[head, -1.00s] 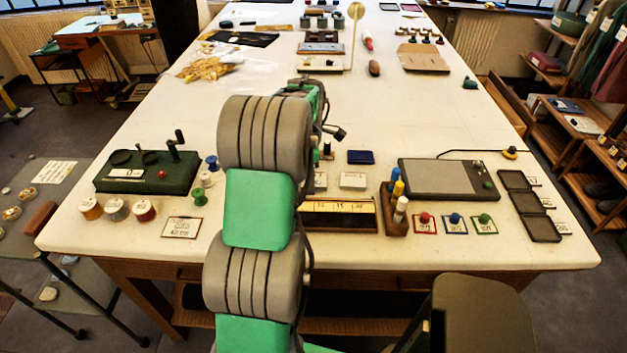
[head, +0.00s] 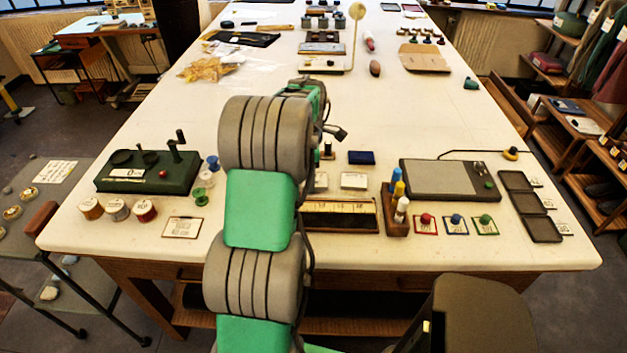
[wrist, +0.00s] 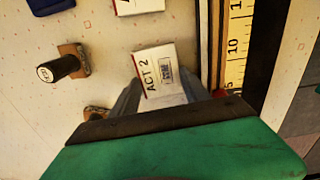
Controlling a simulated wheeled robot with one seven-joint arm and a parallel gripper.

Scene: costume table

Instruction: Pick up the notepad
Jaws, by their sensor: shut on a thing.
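A small white notepad (wrist: 160,76) with "ACT 2" on it sits between the two fingers of my gripper (wrist: 158,96) in the wrist view. The fingers are shut on its sides, and their tips are partly hidden by the pad. In the head view my arm hides the gripper. A part of the white notepad (head: 321,181) shows just right of the arm, by the ruler tray. I cannot tell whether it is clear of the table.
A second white pad (head: 354,181) lies to the right, with a dark blue pad (head: 361,157) behind it. A ruler tray (head: 340,228) is close in front. A stamp (wrist: 60,69) stands nearby. A marker rack (head: 397,224) stands further right.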

